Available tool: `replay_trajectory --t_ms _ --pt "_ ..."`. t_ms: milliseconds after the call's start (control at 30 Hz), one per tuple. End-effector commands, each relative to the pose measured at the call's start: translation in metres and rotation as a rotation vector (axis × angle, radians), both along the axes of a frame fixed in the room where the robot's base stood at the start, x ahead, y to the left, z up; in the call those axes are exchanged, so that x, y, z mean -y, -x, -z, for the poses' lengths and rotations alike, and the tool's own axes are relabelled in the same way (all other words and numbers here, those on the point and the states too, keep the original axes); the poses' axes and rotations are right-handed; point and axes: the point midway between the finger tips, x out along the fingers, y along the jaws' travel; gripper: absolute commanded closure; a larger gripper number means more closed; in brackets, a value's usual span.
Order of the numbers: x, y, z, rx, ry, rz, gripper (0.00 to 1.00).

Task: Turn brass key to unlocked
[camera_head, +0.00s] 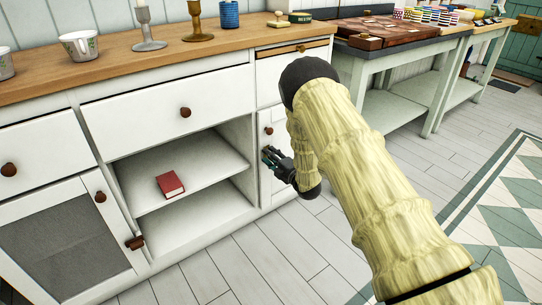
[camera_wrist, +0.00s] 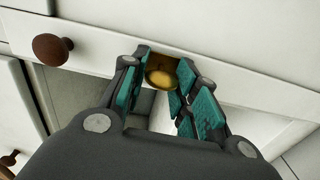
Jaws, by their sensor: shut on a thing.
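The brass key (camera_wrist: 160,78) shows in the wrist view as a rounded gold shape in front of a dark brown fitting on the white cabinet front. My gripper (camera_wrist: 160,88) has its teal-padded fingers on both sides of the key and is shut on it. In the head view my gripper (camera_head: 270,158) is at the narrow right-hand cabinet door (camera_head: 265,175), just below that door's brown knob (camera_head: 268,131). The key is hidden there behind my fingers. How far the key is turned I cannot tell.
Left of the gripper is an open shelf compartment holding a red book (camera_head: 170,183). A brown knob (camera_wrist: 52,49) is near my fingers in the wrist view. Cups and candlesticks (camera_head: 148,30) stand on the wooden countertop (camera_head: 110,78). The plank floor (camera_head: 270,260) in front is clear.

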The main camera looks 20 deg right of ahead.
Motion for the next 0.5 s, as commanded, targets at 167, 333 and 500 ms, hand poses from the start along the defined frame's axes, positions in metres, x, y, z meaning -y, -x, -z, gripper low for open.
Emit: replay_trajectory --t_ms 167,333,500 --pt "0.0 0.0001 0.0003 0.011 0.034 0.0 0.94" --pt "0.0002 0.0001 0.0005 0.015 0.045 0.001 0.94" --pt "0.0003 0.0001 0.0006 0.015 0.045 0.001 0.94"
